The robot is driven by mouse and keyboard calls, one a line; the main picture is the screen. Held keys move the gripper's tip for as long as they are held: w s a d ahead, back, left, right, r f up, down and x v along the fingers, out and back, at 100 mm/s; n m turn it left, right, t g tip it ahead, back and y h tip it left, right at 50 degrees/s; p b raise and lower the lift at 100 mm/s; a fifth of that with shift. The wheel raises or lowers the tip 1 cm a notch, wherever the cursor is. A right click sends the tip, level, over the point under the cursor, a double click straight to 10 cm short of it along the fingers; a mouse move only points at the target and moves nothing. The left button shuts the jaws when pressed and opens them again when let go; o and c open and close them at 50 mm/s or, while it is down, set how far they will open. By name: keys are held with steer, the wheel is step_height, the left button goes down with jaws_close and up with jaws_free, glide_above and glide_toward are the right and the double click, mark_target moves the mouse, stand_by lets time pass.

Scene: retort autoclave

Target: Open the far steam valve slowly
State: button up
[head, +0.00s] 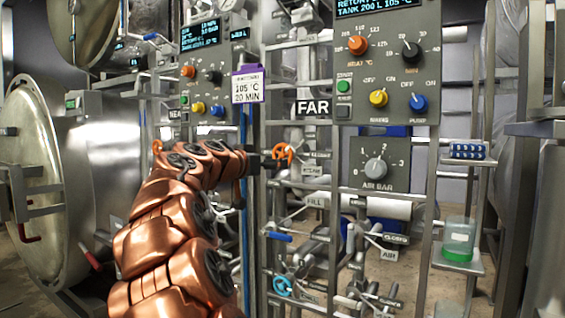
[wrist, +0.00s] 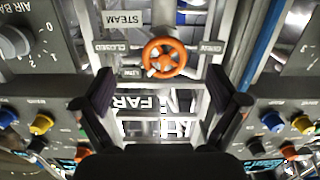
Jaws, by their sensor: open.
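The far steam valve is an orange handwheel (wrist: 164,58), seen in the wrist view below a STEAM label and between plates that read CLOSED on the left and OPEN on the right. It also shows in the head view as the orange wheel (head: 283,155) under the FAR sign. My gripper (wrist: 160,82) is open, with its dark fingers to the left and right of the wheel's lower side in the wrist view. I see no finger touching the wheel. In the head view my gripper (head: 264,161) is at the wheel's left side, and its fingers are hard to make out.
The FAR control panel (head: 386,65) and the AIR BAR dial box (head: 375,165) are right of the valve. A blue wheel (head: 283,286) is lower on the pipe rack. A NEAR panel (head: 205,78) and a purple-topped tag (head: 247,86) are close above my arm.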

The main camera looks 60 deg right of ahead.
mark_target(281, 153)
steer(key=shift+m+h, duration=0.3)
steer(key=shift+h, duration=0.3)
steer(key=shift+w+d+r, duration=0.2)
steer(key=shift+d+r, duration=0.2)
steer(key=shift+d, duration=1.1)
steer(key=shift+w+d+r, duration=0.15)
steer(key=shift+d+r, duration=0.2)
steer(key=shift+d, duration=1.2)
steer(key=shift+w+d+r, duration=0.2)
steer(key=shift+d+r, duration=0.2)
steer(key=shift+d, duration=1.1)
steer(key=c, duration=1.1)
